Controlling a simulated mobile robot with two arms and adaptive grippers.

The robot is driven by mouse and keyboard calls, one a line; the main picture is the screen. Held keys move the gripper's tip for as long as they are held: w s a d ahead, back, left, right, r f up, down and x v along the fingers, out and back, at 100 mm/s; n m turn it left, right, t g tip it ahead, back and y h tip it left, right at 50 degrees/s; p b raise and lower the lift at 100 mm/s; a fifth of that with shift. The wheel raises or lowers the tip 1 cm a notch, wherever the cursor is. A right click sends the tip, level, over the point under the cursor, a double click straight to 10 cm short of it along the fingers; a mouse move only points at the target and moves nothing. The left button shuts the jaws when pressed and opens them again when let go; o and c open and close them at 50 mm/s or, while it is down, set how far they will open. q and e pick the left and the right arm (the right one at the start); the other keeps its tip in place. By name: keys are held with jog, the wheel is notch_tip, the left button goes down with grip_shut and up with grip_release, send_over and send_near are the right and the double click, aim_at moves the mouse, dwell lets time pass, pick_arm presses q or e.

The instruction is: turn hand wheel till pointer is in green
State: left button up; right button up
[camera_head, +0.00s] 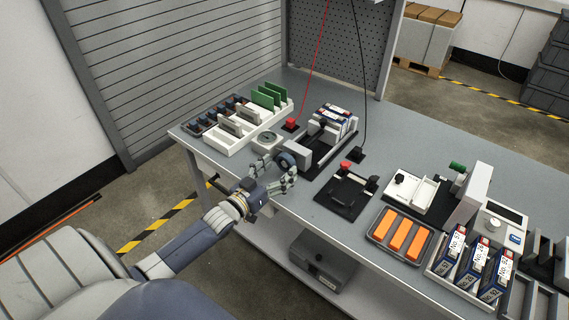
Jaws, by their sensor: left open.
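A small dark blue hand wheel (286,160) sits on the front side of a grey block (297,152) near the bench's front edge. My left gripper (277,172) is open in front of the wheel, with its fingers spread to either side of it. I cannot tell whether the fingers touch the wheel. A round pale dial (265,141) lies just left of the wheel; its pointer and any green zone are too small to make out. My right gripper is not in view.
A white rack (230,148) with green and grey boards stands behind and left. A black board with a red knob (346,166), an orange-block tray (378,240) and boxed items (472,264) stand to the right. The bench (290,205) is bare in front of the black board.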

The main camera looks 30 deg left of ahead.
aim_at(284, 165)
pick_arm(q)
jog(key=shift+w, duration=1)
jog(key=shift+w+d, duration=0.1)
jog(key=shift+w, duration=0.4)
jog(key=shift+c, duration=0.2)
jog(key=c, duration=1)
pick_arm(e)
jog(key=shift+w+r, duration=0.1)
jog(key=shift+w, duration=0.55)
